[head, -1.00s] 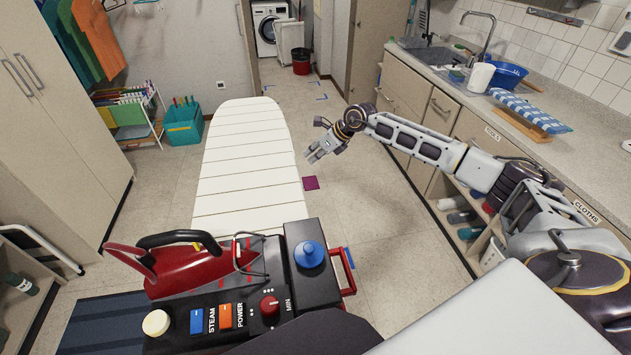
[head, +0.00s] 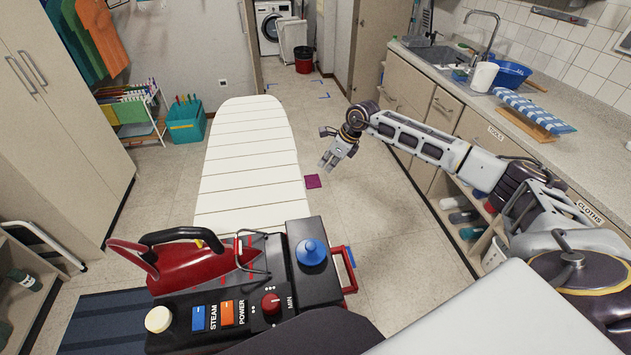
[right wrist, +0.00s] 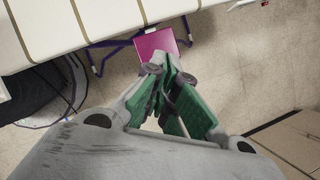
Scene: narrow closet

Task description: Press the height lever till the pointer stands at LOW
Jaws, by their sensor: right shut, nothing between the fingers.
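The ironing board (head: 250,160) has a white slatted top and runs away from me. A flat magenta plate (head: 313,181) shows beside its right edge; it also shows in the right wrist view (right wrist: 163,46), near purple legs (right wrist: 112,42) under the board. I cannot tell whether this plate is the height lever. No pointer or LOW mark can be made out. My right gripper (head: 327,166) hangs just right of the board, above and beyond the plate in the head view. In the right wrist view its fingers (right wrist: 170,78) are together and empty, overlapping the plate's lower edge. My left gripper is not in view.
A red iron (head: 185,262) rests on the black steam station (head: 260,322) at the near end. A counter (head: 560,150) with open shelves runs along the right. Cupboards (head: 70,110) stand at the left. The floor between board and counter is mostly clear.

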